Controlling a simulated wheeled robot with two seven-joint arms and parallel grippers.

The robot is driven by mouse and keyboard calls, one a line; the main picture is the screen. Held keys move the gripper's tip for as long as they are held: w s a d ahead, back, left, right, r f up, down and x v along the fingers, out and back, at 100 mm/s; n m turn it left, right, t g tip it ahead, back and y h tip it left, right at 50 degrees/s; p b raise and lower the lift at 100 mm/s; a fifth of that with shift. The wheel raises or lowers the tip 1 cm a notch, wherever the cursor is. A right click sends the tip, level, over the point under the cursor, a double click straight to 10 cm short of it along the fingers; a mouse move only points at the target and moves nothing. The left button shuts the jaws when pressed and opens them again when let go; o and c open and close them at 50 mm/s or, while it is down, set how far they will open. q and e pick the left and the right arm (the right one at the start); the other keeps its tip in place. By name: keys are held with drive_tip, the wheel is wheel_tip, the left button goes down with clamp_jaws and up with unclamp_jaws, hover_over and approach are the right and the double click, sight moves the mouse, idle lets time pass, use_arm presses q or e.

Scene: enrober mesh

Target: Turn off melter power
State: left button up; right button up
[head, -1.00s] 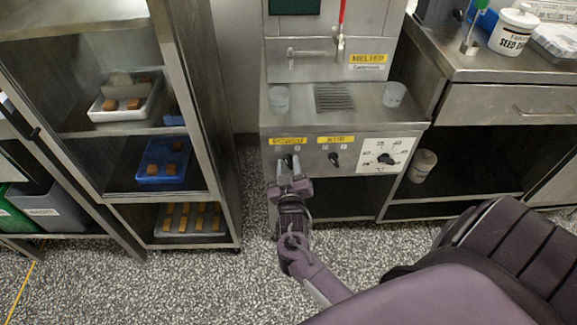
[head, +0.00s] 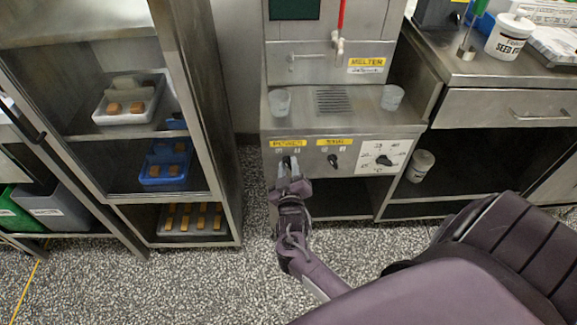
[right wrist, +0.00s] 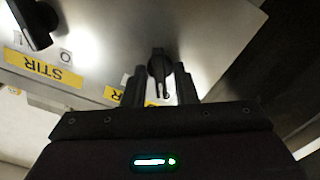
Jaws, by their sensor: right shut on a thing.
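The melter (head: 335,115) is a steel cabinet with a yellow MELTER label and a sloped control panel. Its power knob (right wrist: 158,66) is black and sits under the yellow POWER label (head: 287,143) at the panel's left. My right gripper (head: 290,167) is at this knob in the head view and largely covers it. In the right wrist view my right gripper (right wrist: 161,88) has one dark finger on each side of the knob and is shut on it. The knob's exact setting is hard to read. My left gripper is out of view.
Clear cups (head: 280,101) stand on the ledge. A shelf rack (head: 215,150) stands left, a steel counter (head: 500,75) right. Speckled floor is open in front.

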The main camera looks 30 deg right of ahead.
drive_tip(key=o, duration=0.7)
drive_tip(key=shift+c, duration=0.2)
